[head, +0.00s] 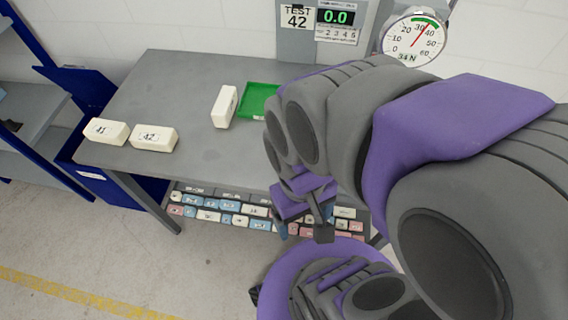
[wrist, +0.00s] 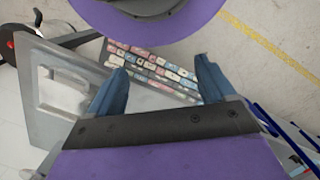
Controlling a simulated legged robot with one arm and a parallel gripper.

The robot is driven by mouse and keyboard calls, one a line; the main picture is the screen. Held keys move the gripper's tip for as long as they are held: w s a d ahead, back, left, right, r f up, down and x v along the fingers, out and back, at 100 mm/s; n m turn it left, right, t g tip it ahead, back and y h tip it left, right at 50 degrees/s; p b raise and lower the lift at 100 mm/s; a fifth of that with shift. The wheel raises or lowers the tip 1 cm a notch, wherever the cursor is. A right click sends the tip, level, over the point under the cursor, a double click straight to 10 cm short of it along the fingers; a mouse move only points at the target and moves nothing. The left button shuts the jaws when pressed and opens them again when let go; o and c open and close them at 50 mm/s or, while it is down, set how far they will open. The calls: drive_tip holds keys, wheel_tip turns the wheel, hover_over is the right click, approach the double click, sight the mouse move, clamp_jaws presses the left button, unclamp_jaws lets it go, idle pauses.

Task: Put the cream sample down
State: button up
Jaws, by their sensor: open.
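Three cream samples are on the grey table in the head view. One marked 41 (head: 105,130) lies at the left end, with one marked 42 (head: 154,138) beside it. A third cream sample (head: 224,106) rests farther right, next to the green tray (head: 258,100), and its label is not visible. My gripper (head: 322,228) hangs in front of the table's near edge, apart from all three samples. In the wrist view my gripper (wrist: 163,75) has its two blue fingers spread wide with nothing between them.
A shelf of several small labelled blocks (head: 230,210) sits under the table. A test machine reading 0.0 (head: 336,17) and a dial gauge (head: 414,40) stand at the back. My arm hides the table's right side. A blue rack is at left; the table's middle is clear.

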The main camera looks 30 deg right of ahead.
drive_tip(key=w+d+n+g+h+p, duration=0.2)
drive_tip(key=w+d+h, duration=0.3)
drive_tip(key=d, duration=0.3)
drive_tip(key=w+d+n+t+h+p, duration=0.25)
drive_tip(key=w+n+h, duration=0.7)
drive_tip(key=w, duration=0.95)
drive_tip(key=n+t+y+p, duration=0.2)
drive_tip(key=n+t+y, duration=0.2)
drive_tip(key=n+t, duration=1.25)
approach(218, 118)
drive_tip(key=shift+n+g, duration=0.3)
drive_tip(key=shift+g, duration=0.1)
drive_tip(key=v, duration=0.4)
drive_tip(key=shift+s+r, duration=0.25)
drive_tip(key=shift+s, duration=0.15)
drive_tip(key=shift+f, duration=0.2)
drive_tip(key=b+x, duration=0.1)
drive_tip(key=x, duration=1)
drive_tip(key=shift+w+d+b, duration=0.15)
drive_tip(key=shift+w+b, duration=0.05)
drive_tip(key=shift+b, duration=0.2)
drive_tip(key=x, duration=0.2)
drive_tip(key=b+x, duration=0.1)
drive_tip(key=x, duration=0.2)
drive_tip(key=shift+w+a+r, duration=0.2)
drive_tip(key=shift+a+r, duration=0.05)
drive_tip(key=shift+a, duration=0.1)
drive_tip(key=shift+w+d, duration=0.3)
drive_tip(key=shift+w, duration=0.05)
